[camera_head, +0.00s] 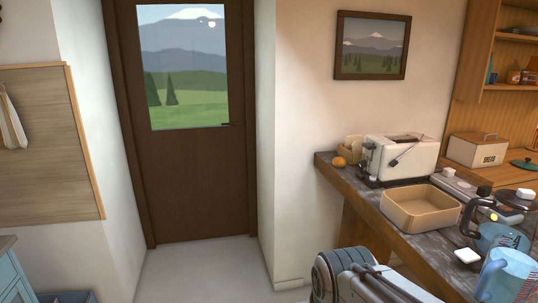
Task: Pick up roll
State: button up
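A small round orange-brown roll (339,162) lies near the far left end of the dark counter. It sits just left of the white toaster (402,157) and in front of a small tan holder (352,146) with pale slices in it. Nothing holds the roll. Part of my arm shows at the bottom, in front of the counter and well apart from the roll. My gripper's fingers cannot be made out in this view.
A tan open tray (420,208) stands on the counter (352,184) right of the roll. Farther right are a bread box (477,151), blue translucent jugs (508,276) and several small white blocks. The floor (200,272) before the door is clear.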

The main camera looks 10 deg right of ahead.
aim_at(338, 161)
jog(key=u, duration=0.45)
jog(key=i, duration=1.55)
jog(key=z, duration=0.35)
jog(key=i, duration=1.25)
jog(key=z, duration=1.45)
jog(key=i, duration=0.55)
jog(key=z, duration=0.4)
